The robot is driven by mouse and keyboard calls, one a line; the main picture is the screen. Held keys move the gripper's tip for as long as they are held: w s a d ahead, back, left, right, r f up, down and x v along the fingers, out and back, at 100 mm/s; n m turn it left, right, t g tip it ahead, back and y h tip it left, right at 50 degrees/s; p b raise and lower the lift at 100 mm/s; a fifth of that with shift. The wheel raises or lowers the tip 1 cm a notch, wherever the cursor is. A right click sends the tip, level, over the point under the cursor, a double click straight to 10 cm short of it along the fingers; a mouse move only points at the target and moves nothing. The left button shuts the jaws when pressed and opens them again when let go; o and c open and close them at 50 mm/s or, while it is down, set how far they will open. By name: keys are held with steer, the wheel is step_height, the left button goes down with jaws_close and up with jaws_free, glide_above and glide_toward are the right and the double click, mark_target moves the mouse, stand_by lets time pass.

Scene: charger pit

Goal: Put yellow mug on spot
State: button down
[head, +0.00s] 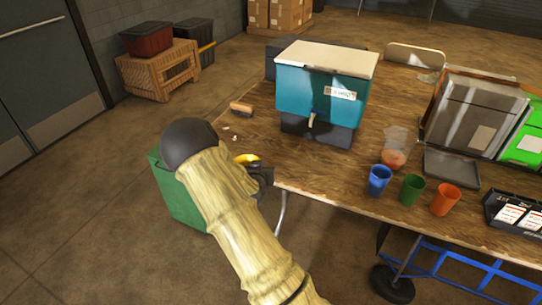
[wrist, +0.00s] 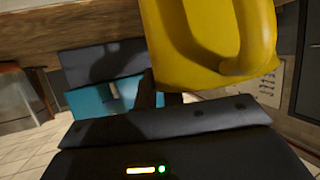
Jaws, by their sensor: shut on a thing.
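The yellow mug (head: 246,158) shows only as a small yellow piece behind my arm in the head view, by the table's left front corner. In the wrist view the mug (wrist: 195,45) is large at the upper right, with its handle towards the camera. My gripper (head: 262,178) is shut on the mug; my arm hides most of both in the head view. In the wrist view the dark gripper body (wrist: 165,125) fills the bottom, and the grip contact is not clear. I cannot make out a marked spot.
A wooden table (head: 330,175) bears a teal cooler (head: 320,95), a clear pitcher (head: 395,145), blue (head: 379,180), green (head: 411,188) and orange (head: 445,199) cups, and a black tray (head: 515,214). A brush (head: 241,107) lies at the left edge. A green bin (head: 178,200) stands below.

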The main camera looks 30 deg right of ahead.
steer(key=s+a+f+n+t+y, duration=0.1)
steer(key=s+a+f+n+y, duration=0.1)
steer(key=a+f, duration=0.4)
steer(key=s+a+f+n+t+y, duration=0.1)
steer(key=a+f+n+y, duration=0.3)
steer(key=a, duration=0.6)
step_height(320, 180, down, 3)
steer(key=shift+s+a+r+y, duration=0.1)
steer(key=shift+s+a+y, duration=0.05)
steer(key=shift+s+y, duration=0.6)
steer(key=shift+s, duration=0.1)
